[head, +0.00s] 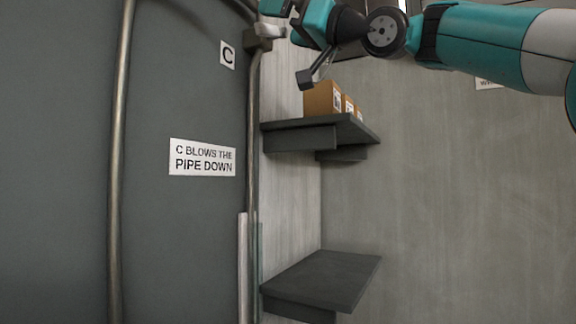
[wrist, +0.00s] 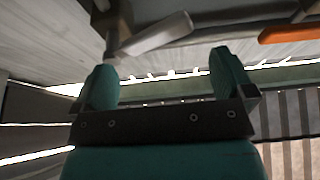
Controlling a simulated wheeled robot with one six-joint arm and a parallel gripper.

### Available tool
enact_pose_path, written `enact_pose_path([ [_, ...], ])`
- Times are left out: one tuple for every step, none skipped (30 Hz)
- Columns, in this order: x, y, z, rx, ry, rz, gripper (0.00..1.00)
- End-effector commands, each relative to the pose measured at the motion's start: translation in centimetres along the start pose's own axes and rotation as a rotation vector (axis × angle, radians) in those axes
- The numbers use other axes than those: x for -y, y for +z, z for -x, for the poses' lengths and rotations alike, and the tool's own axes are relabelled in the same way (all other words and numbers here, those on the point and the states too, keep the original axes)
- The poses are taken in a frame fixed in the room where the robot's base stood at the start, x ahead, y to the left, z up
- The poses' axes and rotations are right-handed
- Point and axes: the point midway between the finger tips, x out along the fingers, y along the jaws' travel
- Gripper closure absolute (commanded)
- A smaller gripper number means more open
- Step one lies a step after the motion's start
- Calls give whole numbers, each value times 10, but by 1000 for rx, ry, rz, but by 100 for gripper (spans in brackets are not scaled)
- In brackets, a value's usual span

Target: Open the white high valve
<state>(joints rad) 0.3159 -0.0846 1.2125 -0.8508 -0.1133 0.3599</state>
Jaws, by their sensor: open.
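The white valve handle (wrist: 155,37) shows in the wrist view, just beyond my fingertips. It slants up to the right from a dark fitting near the left finger. In the head view the white handle (head: 269,31) is at the top, by a dark block on the pipe. My gripper (wrist: 162,62) has its two teal fingers spread wide, with nothing clearly held between them. The handle lies across the gap ahead of them; I cannot tell whether it touches a finger. In the head view my gripper (head: 290,14) is at the top edge, close beside the handle and partly cut off.
An orange handle (wrist: 289,33) is at the right in the wrist view. A metal pipe (head: 253,140) runs down beside the grey panel. A dark shelf (head: 345,128) with cardboard boxes (head: 322,98) stands below my gripper, and a lower shelf (head: 325,275) is empty.

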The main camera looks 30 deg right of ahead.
Motion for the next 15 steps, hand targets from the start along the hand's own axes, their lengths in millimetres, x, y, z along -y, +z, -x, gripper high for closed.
enact_pose_path([
  [0,5,13,-3,4,6,0],
  [0,5,19,-2,3,6,0],
  [0,5,27,-2,3,8,0],
  [0,5,33,-3,4,8,0],
  [0,5,39,-3,4,8,0],
  [0,5,47,-2,4,7,0],
  [-1,4,52,-2,4,8,0],
  [-1,4,58,-2,4,8,0],
  [0,4,65,-2,4,8,0],
  [0,4,71,-1,4,8,0],
  [0,4,76,0,4,8,0],
  [0,3,82,-2,4,8,0],
  [-1,3,87,-2,4,8,0],
  [-1,3,92,-1,4,9,0],
  [-1,2,96,-2,4,7,0],
])
